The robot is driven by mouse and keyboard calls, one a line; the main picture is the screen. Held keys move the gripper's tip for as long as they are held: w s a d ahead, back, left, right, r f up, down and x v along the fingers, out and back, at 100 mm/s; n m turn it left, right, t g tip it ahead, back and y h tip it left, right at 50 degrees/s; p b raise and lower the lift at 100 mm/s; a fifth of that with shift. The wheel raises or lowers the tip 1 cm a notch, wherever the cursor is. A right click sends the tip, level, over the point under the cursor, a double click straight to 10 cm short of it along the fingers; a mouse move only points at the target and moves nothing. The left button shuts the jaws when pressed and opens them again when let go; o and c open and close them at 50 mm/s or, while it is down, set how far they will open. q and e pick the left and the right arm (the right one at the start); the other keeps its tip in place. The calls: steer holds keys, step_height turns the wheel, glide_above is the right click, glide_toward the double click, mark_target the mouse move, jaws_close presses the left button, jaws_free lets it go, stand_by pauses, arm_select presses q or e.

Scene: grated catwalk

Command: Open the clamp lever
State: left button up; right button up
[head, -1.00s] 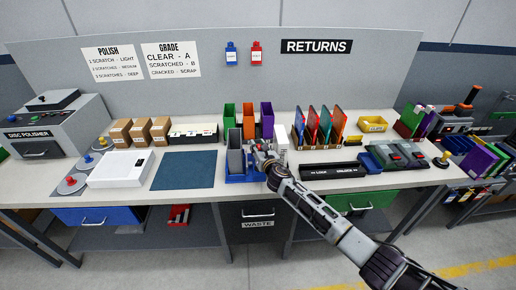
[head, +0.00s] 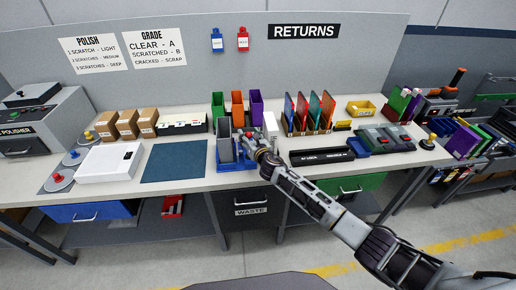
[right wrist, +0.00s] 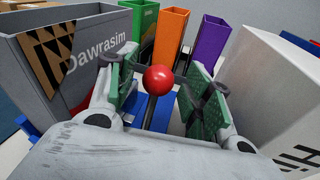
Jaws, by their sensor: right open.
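The clamp lever shows in the right wrist view as a red ball knob (right wrist: 158,79) on a dark rod, standing between the fingers of my right gripper (right wrist: 160,88). The fingers have green pads and are spread apart, with a gap on each side of the knob. In the head view my right gripper (head: 254,141) is at the right side of a grey bin (head: 224,148) that stands on a blue base (head: 232,167). The lever's lower end is hidden by the gripper. My left gripper does not show.
Green, orange and purple bins (head: 237,108) stand behind the clamp. A white box (head: 270,127) stands close on the right. A black lock/unlock bar (head: 321,156) lies further right. A dark blue mat (head: 174,161) on the left is clear.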

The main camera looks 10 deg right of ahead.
steer(key=v, duration=1.1)
stand_by(0.4)
stand_by(0.5)
